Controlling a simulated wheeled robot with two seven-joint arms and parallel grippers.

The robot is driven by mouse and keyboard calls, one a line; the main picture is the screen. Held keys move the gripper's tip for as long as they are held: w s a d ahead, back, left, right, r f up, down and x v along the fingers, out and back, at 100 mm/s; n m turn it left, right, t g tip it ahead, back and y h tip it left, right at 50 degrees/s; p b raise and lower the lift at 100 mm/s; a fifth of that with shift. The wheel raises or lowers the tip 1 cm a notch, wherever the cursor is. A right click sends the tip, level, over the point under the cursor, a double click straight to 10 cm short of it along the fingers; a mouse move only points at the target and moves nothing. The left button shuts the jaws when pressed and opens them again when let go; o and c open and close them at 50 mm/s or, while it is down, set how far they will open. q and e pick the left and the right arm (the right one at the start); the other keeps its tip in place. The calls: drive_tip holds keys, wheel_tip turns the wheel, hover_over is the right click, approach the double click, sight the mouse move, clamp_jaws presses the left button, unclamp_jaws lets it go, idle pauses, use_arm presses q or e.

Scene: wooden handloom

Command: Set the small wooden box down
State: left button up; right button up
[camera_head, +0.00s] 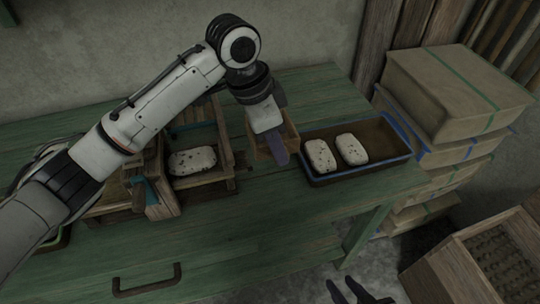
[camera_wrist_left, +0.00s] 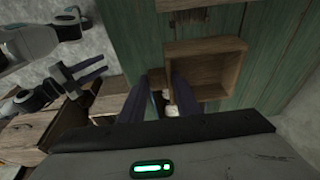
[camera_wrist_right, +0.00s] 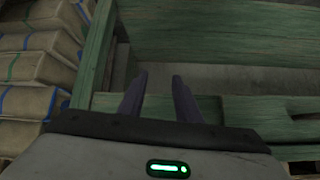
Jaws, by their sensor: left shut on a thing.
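The small wooden box (camera_head: 289,134) is at my left gripper (camera_head: 279,150), over the green table between the wooden loom and the dark tray. In the left wrist view the box (camera_wrist_left: 205,50) is open-topped, and my left gripper (camera_wrist_left: 160,82) is shut on its near side wall, one finger inside the box and one outside. I cannot tell whether the box touches the tabletop. My right gripper (camera_head: 358,290) is low in the head view, in front of the table. In the right wrist view its fingers (camera_wrist_right: 159,80) are apart with nothing between them.
The dark tray (camera_head: 376,171) with a blue rim holds two speckled white blocks. The wooden loom (camera_head: 163,201) with another speckled block stands left. Stacked boxes (camera_head: 455,90) stand right of the table (camera_head: 250,240); a wooden crate (camera_head: 455,270) is lower right. The table's front part is clear.

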use_arm(q)
drive_tip(key=f, duration=0.4)
drive_tip(key=shift+s+f, duration=0.25)
drive_tip(key=shift+f, duration=0.15)
drive_tip(key=shift+w+f, duration=0.1)
drive_tip(key=shift+f, duration=2.35)
drive_tip(key=shift+f, duration=0.1)
drive_tip(key=o, duration=1)
drive_tip(key=shift+c, duration=0.2)
drive_tip(key=v, duration=1.2)
